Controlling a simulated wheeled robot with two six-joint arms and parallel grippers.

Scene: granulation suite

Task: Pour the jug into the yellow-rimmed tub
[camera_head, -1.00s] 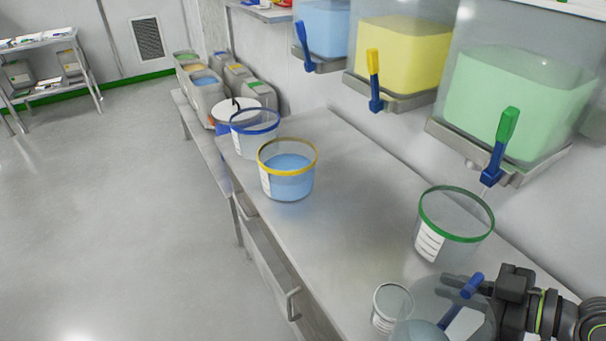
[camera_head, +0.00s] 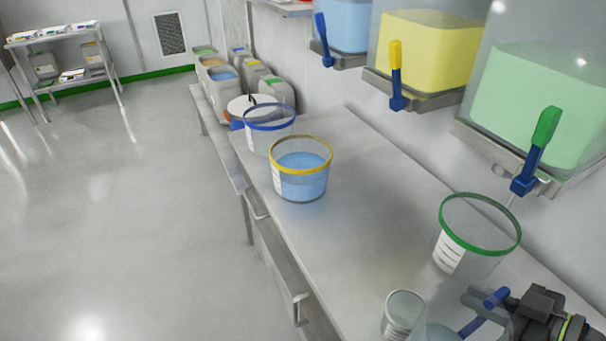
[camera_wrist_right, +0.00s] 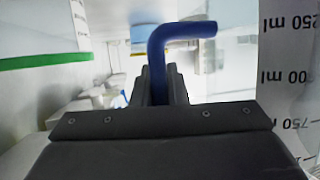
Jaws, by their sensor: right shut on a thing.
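The yellow-rimmed tub (camera_head: 301,187) stands upright on the steel bench in the head view, with blue liquid in it. The jug (camera_head: 462,318) is clear with a blue handle (camera_head: 492,299), low at the right of the head view and partly cut off by the bottom edge. My right gripper (camera_head: 512,303) is shut on the jug's handle. The right wrist view shows the handle (camera_wrist_right: 158,62) between the jaws and the jug's marked wall (camera_wrist_right: 287,75) at the right. How full the jug is, I cannot tell clearly. My left gripper is out of view.
A green-rimmed tub (camera_head: 478,250) and a small clear beaker (camera_head: 403,318) stand near the jug. A blue-rimmed tub (camera_head: 268,135) stands behind the yellow-rimmed one. Tapped hoppers (camera_head: 420,50) overhang the bench's right side. The bench middle (camera_head: 375,215) is clear.

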